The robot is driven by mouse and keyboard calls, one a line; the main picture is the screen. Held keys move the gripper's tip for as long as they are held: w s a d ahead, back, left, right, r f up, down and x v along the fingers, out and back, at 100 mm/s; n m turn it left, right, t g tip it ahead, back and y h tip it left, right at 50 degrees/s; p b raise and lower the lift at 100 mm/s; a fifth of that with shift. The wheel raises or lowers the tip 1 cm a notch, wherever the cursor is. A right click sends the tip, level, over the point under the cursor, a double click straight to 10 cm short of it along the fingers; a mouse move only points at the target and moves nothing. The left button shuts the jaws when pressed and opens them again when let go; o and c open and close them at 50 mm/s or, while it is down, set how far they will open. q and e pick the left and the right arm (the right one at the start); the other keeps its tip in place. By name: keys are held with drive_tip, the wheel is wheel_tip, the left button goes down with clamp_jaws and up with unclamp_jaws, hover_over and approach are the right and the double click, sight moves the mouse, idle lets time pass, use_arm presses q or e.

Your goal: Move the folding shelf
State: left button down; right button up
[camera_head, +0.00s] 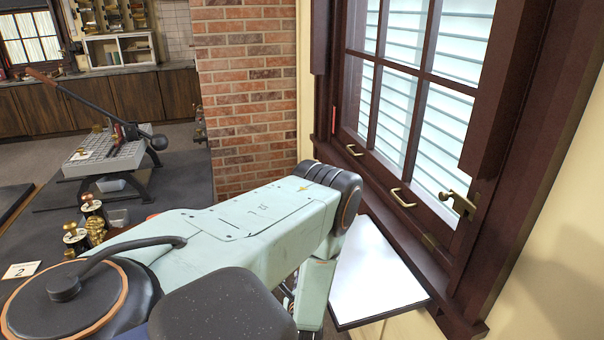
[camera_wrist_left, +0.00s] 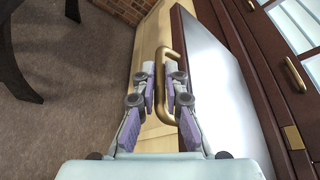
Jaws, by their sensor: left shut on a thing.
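The folding shelf (camera_head: 378,272) is a white panel with a dark edge. It sticks out from the wall below the window sill in the head view, with its near left part hidden behind my arm. In the left wrist view the shelf (camera_wrist_left: 212,62) runs along the right of my gripper, with a brass handle (camera_wrist_left: 164,52) on its dark edge side. My left gripper (camera_wrist_left: 163,82) is shut on this handle, with one finger on each side of it. In the head view my arm hides that gripper. My right gripper is in neither view.
The window (camera_head: 420,100) with brass pulls and a latch (camera_head: 459,204) is just above the shelf. A brick column (camera_head: 246,95) stands behind my arm. A workbench with a lever press (camera_head: 105,158) is at the left.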

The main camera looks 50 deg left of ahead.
use_arm(q)
drive_tip(key=shift+w+a+r, duration=0.1)
drive_tip(key=shift+w+r, duration=0.2)
drive_tip(key=shift+r, duration=0.05)
drive_tip(key=c, duration=1.7)
unclamp_jaws()
drive_tip(key=shift+s, duration=0.15)
drive_tip(key=shift+f, duration=0.1)
drive_tip(key=shift+d, duration=0.2)
drive_tip(key=v, duration=1.2)
